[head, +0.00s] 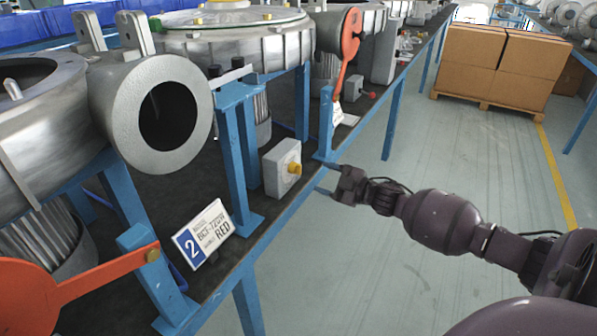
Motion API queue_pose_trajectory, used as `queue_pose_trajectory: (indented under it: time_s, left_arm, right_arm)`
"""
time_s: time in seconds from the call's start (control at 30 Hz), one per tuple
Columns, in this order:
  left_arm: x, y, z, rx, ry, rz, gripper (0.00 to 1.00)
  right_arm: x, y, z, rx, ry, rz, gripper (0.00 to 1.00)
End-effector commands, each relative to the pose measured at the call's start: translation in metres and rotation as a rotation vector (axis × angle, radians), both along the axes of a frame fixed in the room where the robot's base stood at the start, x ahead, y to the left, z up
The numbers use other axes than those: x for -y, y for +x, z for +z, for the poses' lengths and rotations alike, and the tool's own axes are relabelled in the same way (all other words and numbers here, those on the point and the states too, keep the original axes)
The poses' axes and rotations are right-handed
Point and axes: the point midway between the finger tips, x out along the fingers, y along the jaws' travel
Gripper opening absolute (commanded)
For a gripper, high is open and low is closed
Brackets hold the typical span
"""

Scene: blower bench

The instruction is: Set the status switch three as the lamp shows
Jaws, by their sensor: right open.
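A grey box with a yellow knob (283,167) stands at the bench edge near the middle of the head view. Farther back, a smaller grey box with a red-tipped lever (353,88) sits on the bench. I see no readable number on either box, so I cannot tell which is switch three. I cannot make out a status lamp. My right gripper (330,172) is open and empty, just right of the bench edge and to the right of the yellow-knob box, apart from it. My left gripper is not in view.
A plate reading 2 and RED (203,234) stands at the front. Blue posts (235,150) and orange levers (75,285) (350,40) rise along the bench (255,240), beside metal blower housings (165,110). The floor to the right is open, with cardboard boxes (500,65) behind.

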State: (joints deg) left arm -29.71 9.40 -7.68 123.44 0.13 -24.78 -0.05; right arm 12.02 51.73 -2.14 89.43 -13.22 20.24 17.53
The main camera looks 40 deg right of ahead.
Motion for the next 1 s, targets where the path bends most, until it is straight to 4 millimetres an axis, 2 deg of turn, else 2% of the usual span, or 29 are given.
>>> queue_pose_trajectory:
  time_s: [0.3, 0.5, 0.7, 0.97, 1.0]
  left_arm:
    - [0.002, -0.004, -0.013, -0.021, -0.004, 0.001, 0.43]
    - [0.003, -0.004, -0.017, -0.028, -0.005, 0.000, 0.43]
    - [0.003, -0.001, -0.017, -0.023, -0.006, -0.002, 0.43]
    - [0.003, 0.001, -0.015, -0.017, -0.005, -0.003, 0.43]
    - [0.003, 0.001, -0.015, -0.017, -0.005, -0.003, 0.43]
  right_arm:
    - [-0.019, 0.046, -0.004, -0.005, -0.001, -0.001, 0.60]
    - [-0.027, 0.064, -0.004, -0.006, 0.001, -0.001, 0.60]
    - [-0.030, 0.072, -0.002, -0.004, 0.000, -0.002, 0.60]
    - [-0.030, 0.073, -0.001, -0.003, 0.001, -0.001, 0.60]
    - [-0.030, 0.073, -0.001, -0.003, 0.001, -0.001, 0.55]
